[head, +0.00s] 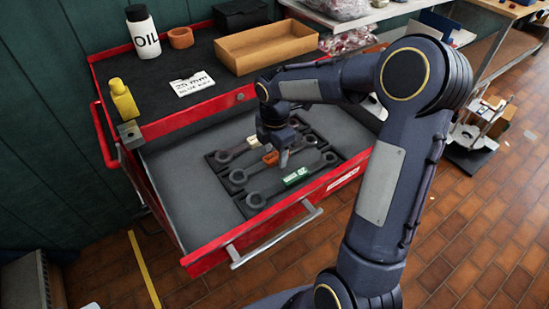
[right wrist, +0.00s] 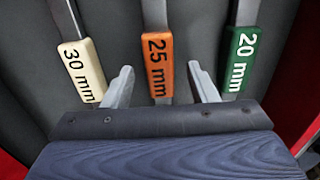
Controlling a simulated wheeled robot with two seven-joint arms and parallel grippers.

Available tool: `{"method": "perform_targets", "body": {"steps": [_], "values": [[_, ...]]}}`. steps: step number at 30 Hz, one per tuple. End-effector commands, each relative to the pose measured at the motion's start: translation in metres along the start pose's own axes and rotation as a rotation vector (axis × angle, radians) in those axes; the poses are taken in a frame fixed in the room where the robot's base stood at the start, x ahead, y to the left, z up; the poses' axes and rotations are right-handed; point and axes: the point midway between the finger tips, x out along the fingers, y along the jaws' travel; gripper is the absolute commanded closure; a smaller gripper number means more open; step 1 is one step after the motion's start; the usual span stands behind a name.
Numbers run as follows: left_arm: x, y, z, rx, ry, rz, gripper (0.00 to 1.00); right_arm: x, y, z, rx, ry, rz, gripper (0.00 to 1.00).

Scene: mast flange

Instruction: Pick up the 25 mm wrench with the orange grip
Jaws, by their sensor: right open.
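The 25 mm wrench with the orange grip (right wrist: 158,65) lies in the open drawer between two other wrenches. In the head view its orange grip (head: 271,158) shows partly beside my right gripper (head: 283,158). In the right wrist view my right gripper (right wrist: 163,88) is open, one finger on each side of the orange grip's line. No contact with the wrench shows. The 30 mm wrench with a cream grip (right wrist: 82,70) is on the left and the 20 mm wrench with a green grip (right wrist: 240,60) on the right. My left gripper is not in view.
The wrenches rest in a dark tray (head: 240,205) in the red drawer (head: 200,262). On the cabinet top stand an oil bottle (head: 143,38), a yellow bottle (head: 123,100), a cardboard box (head: 265,52) and a 25 mm note card (head: 192,84). The drawer's left part is clear.

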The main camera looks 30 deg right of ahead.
Motion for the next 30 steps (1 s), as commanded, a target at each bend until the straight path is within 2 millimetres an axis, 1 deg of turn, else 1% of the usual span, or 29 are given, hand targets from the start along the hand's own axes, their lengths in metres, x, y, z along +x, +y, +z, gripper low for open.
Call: {"method": "perform_targets", "body": {"steps": [1,3,9,21,30], "values": [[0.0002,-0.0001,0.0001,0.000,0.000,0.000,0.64,0.0045,-0.0003,0.0000,0.001,0.000,-0.002,0.47],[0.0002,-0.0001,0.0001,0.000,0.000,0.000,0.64,0.0067,-0.0002,0.0000,0.001,0.000,-0.001,0.47],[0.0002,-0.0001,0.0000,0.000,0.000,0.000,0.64,0.0067,0.0000,0.0000,0.001,0.000,0.001,0.47],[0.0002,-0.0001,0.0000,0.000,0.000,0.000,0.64,0.0063,0.0000,-0.0001,0.001,0.000,0.001,1.00],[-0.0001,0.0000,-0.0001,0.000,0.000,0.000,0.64,0.0041,0.0003,0.0000,0.001,0.000,0.002,1.00]]}}
